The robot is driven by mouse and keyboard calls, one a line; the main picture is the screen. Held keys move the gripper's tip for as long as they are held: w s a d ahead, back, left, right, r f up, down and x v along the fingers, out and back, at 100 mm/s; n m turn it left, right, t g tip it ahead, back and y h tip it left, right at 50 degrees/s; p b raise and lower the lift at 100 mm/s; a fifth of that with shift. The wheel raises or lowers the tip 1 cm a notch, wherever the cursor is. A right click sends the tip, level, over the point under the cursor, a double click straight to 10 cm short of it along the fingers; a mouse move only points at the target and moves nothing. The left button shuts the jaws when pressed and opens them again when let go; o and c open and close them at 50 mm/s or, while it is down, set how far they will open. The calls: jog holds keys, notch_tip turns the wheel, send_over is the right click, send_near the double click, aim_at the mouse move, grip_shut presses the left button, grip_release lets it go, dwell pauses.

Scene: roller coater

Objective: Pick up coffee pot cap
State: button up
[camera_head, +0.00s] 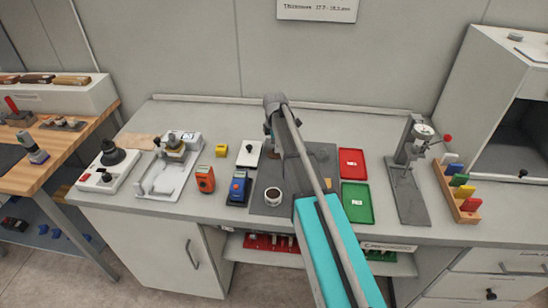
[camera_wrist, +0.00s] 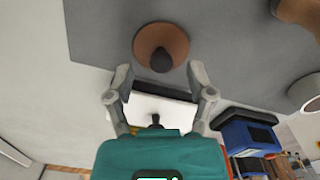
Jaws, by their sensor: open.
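In the wrist view, a round copper-brown piece with a dark knob (camera_wrist: 161,47), which looks like the coffee pot cap, sits over the grey mat (camera_wrist: 90,40). My gripper (camera_wrist: 160,78) is open and empty. Its two fingers are spread left and right, and the brown piece appears just beyond their tips, roughly centred between them. I cannot tell the height gap. In the head view my gripper (camera_head: 270,128) is partly hidden by my arm, over the back left of the grey mat (camera_head: 262,209).
A white device (camera_wrist: 150,107) with a dark bar shows between and below the fingers. A blue meter (camera_wrist: 247,135) and a white cup (camera_wrist: 310,105) are to the right. In the head view, red (camera_head: 353,163) and green (camera_head: 357,203) trays and a gauge stand (camera_head: 409,185) lie right of the mat.

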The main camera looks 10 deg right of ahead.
jog(key=shift+f+b, duration=0.5)
jog(key=shift+f, duration=0.35)
jog(key=shift+c, duration=0.2)
jog(key=c, duration=0.7)
